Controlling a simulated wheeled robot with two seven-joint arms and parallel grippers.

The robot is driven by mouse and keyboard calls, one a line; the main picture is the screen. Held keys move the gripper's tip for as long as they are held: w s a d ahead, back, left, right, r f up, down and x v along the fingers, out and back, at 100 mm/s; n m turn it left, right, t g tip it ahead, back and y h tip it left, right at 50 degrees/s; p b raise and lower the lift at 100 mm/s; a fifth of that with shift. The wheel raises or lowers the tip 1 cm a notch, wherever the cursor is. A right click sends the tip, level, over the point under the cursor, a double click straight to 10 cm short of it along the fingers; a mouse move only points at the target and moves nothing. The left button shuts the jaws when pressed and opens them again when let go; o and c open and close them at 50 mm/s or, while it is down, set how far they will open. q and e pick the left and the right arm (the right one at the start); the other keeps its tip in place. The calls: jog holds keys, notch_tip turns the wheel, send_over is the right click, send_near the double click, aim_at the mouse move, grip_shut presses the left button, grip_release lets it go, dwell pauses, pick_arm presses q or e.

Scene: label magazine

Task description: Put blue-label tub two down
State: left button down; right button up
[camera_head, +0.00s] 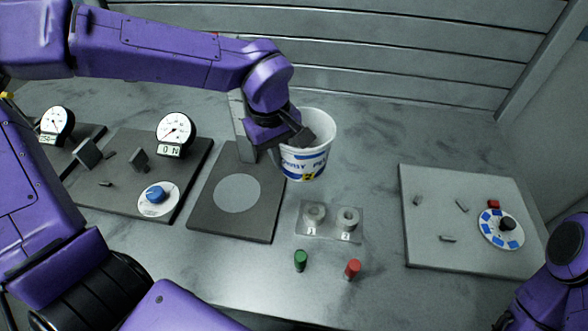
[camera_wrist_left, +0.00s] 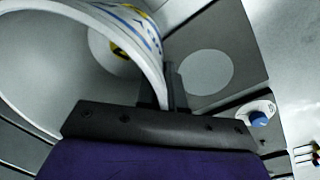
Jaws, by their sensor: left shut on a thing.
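A white tub (camera_head: 305,160) with a blue-printed label and a small yellow patch is in my left gripper (camera_head: 300,140), toward the back of the table. The gripper is shut on the tub's rim wall. In the left wrist view the open tub (camera_wrist_left: 150,45) fills the upper left, with its wall between the fingers (camera_wrist_left: 165,95). I cannot tell whether its base touches the table. A dark plate with a pale disc (camera_head: 237,193) lies to the left of the tub. My right arm shows at the lower right, but its fingertips are not visible.
A holder marked 1 and 2 (camera_head: 328,232) stands in front of the tub, with a green peg (camera_head: 300,261) and a red peg (camera_head: 352,269) nearer me. Gauge panels (camera_head: 120,200) lie left. A grey board with a dial (camera_head: 430,215) lies right.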

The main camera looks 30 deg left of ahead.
pick_arm(q)
jog(key=w+f, duration=0.2)
jog(key=w+d+f, duration=0.1)
jog(key=w+f, duration=0.1)
jog(key=f, duration=0.1)
jog(key=shift+w+d+f, duration=0.15)
jog(key=shift+w+f, duration=0.15)
jog(key=shift+w, duration=0.1)
notch_tip(320, 180, down, 3)
jog(key=shift+d+r, duration=0.1)
jog(key=shift+r, duration=0.05)
jog(key=shift+w+f, duration=0.1)
jog(key=shift+f, duration=0.3)
jog(key=shift+f, duration=0.1)
jog(key=c, duration=1.3)
grip_release()
